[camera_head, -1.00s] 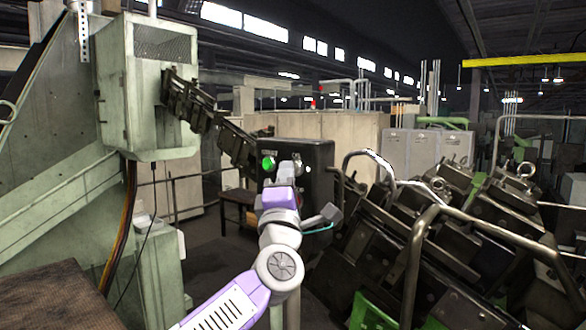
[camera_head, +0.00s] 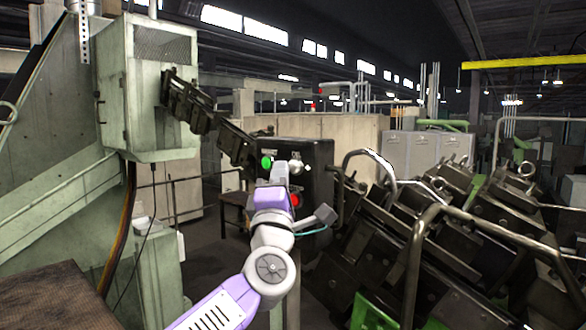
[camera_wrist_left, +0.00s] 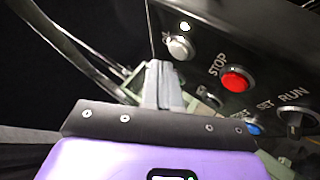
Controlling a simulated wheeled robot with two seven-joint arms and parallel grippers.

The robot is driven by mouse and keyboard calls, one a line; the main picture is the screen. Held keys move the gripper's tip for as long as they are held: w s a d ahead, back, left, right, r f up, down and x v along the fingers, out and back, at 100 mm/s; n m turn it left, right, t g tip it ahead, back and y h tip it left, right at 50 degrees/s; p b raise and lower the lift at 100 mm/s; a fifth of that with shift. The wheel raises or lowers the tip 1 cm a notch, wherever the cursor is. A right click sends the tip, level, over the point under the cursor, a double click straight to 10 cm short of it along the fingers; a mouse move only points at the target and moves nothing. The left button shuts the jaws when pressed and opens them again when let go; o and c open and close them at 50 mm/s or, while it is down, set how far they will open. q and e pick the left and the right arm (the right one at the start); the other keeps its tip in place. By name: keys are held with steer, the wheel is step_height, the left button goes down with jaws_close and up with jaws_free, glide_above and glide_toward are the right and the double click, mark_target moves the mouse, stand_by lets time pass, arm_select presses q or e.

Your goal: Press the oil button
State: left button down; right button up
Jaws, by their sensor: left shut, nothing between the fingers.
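The black control box (camera_head: 318,180) stands mid-scene. In the head view it carries a green button (camera_head: 267,162), a pale button (camera_head: 296,167) and a red button (camera_head: 295,200). In the left wrist view the panel shows a pale button (camera_wrist_left: 181,47), a red STOP button (camera_wrist_left: 236,79), a blue button (camera_wrist_left: 255,127) and a RUN knob (camera_wrist_left: 296,118). I cannot read an oil label; the lettering by the pale button is mostly hidden. My left gripper (camera_head: 280,173) is shut and empty in front of the box. Its fingertips (camera_wrist_left: 158,68) appear just below the pale button; contact cannot be told.
Dark machinery with bent metal rails (camera_head: 440,230) stands close on the right. A large pale green machine (camera_head: 148,90) fills the left, with a dark chain-like arm (camera_head: 205,115) reaching toward the box. A brown surface (camera_head: 55,295) lies at the lower left.

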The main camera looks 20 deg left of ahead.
arm_select(q)
steer(key=shift+s+a+b, duration=0.25)
steer(key=shift+s+b, duration=0.05)
steer(key=shift+s, duration=0.5)
steer(key=shift+s+a+b, duration=0.25)
steer(key=shift+s+b, duration=0.05)
steer(key=shift+s, duration=0.5)
steer(key=shift+s+a+b, duration=0.25)
steer(key=shift+s+b, duration=0.05)
steer(key=shift+s, duration=0.5)
